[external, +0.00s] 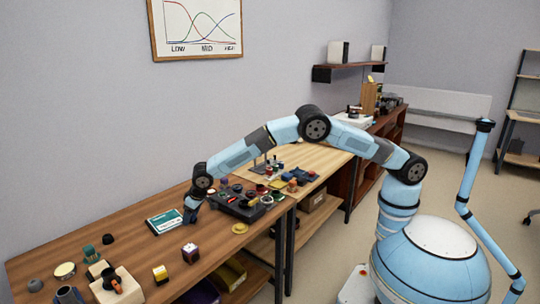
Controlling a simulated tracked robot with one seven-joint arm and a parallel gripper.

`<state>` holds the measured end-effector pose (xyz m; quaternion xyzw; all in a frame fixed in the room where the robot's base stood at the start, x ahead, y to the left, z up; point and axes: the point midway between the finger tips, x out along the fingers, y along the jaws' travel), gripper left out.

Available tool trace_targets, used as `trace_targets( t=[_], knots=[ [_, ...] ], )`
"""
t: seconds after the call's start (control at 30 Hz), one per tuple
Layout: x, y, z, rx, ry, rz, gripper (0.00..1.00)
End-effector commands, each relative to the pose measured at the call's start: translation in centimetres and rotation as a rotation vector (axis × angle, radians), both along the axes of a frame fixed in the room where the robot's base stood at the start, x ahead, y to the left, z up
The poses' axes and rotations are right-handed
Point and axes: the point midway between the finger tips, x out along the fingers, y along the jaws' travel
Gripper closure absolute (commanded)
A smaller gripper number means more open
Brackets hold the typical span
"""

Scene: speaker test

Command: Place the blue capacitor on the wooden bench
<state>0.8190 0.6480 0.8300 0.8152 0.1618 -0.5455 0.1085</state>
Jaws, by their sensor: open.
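The wooden bench (125,243) runs along the wall, with a brown plank top. My gripper (190,217) points down close above the bench, just right of a teal and white box (166,220). It is open; its fingertips are small here, and I cannot make out anything between them. A dark blue cylindrical thing (69,295) stands at the bench's near left edge, partly cut by the frame. I cannot tell whether it is the blue capacitor. No other thing on the bench is clearly a blue capacitor.
A black tray (240,206) with small parts lies right of my gripper. A yellow block (160,274), a dark purple and white block (190,252) and a cream block (117,287) stand nearer. A lighter table (322,158) with several parts adjoins. Bare bench lies left of the teal box.

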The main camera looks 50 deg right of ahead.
Motion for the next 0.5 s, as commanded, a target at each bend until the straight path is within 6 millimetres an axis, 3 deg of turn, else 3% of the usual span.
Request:
trace_targets(
  t=[0.1,0.33,0.5],
  knots=[
    [0.38,0.16,-0.99,0.0,0.0,0.0,0.32],
    [0.4,0.2,-1.06,0.001,-0.001,0.0,0.32],
    [0.4,0.2,-1.05,0.001,-0.001,0.0,0.48]
  ],
)
